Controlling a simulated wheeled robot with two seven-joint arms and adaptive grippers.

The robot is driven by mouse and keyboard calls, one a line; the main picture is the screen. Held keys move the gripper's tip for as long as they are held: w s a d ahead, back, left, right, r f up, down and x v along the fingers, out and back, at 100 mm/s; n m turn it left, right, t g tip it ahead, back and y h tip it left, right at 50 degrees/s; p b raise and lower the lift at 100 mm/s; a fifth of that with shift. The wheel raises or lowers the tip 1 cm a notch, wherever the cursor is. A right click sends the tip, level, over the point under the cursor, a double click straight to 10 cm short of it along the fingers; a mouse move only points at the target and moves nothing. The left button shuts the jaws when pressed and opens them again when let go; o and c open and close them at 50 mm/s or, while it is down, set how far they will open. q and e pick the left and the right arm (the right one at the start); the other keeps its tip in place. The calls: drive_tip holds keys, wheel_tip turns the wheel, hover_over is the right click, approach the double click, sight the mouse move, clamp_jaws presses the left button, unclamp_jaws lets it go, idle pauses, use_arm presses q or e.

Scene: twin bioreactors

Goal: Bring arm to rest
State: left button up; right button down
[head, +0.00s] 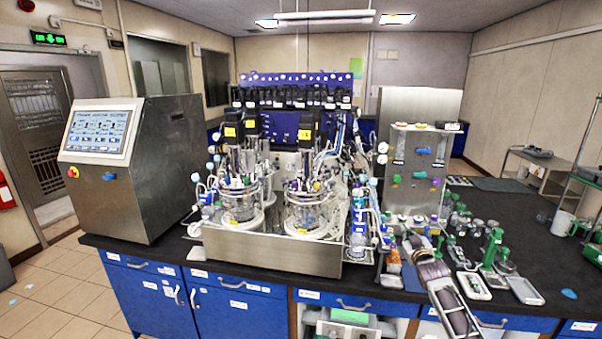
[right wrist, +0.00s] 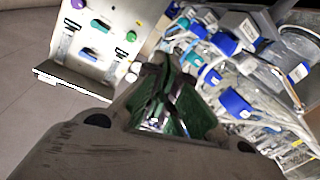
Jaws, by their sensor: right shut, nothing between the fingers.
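My right arm comes in from the lower right in the head view. My right gripper (head: 413,240) is over the black bench top, just right of the twin bioreactors (head: 270,200) and in front of the steel pump panel (head: 411,170). In the right wrist view the right gripper (right wrist: 174,68) is shut, its greenish fingers together with nothing between them. Its tips point toward tubing and blue-capped bottles (right wrist: 235,103); I cannot tell whether they touch. My left gripper is not in view.
A steel console with a touchscreen (head: 102,131) stands at the left of the bench. Several green-and-white instruments (head: 492,250) crowd the bench right of my arm. Tubing and a steel tray edge (head: 262,252) lie close left. The bench's far right (head: 535,215) is more open.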

drive_tip(key=s+a+f+g, duration=0.15)
drive_tip(key=s+f, duration=0.25)
drive_tip(key=f, duration=0.9)
drive_tip(key=s+f+g, duration=0.2)
drive_tip(key=s+f, duration=0.2)
drive_tip(key=f, duration=0.8)
drive_tip(key=s+a+f+g+b, duration=0.1)
drive_tip(key=s+a+f+g, duration=0.1)
drive_tip(key=s+f, duration=0.85)
drive_tip(key=s+a+f+g+b, duration=0.1)
drive_tip(key=s+f+g, duration=0.2)
drive_tip(key=s+f, duration=0.7)
drive_tip(key=s+a+f+g+y, duration=0.1)
drive_tip(key=s+a+f+g, duration=0.1)
drive_tip(key=s+f, duration=0.8)
drive_tip(key=s+a+f+g, duration=0.2)
drive_tip(key=s+f, duration=0.8)
drive_tip(key=s, duration=0.1)
drive_tip(key=s+a+f+g, duration=0.1)
drive_tip(key=s+f, duration=0.1)
drive_tip(key=s, duration=0.7)
drive_tip(key=s+a+f+g+b, duration=0.1)
drive_tip(key=s+f, duration=0.2)
drive_tip(key=s, duration=0.6)
drive_tip(key=s+a+f+g, duration=0.1)
drive_tip(key=s+f+g, duration=0.1)
drive_tip(key=s, duration=0.7)
drive_tip(key=shift+a+f+m, duration=0.25)
drive_tip(key=shift+a+m, duration=0.15)
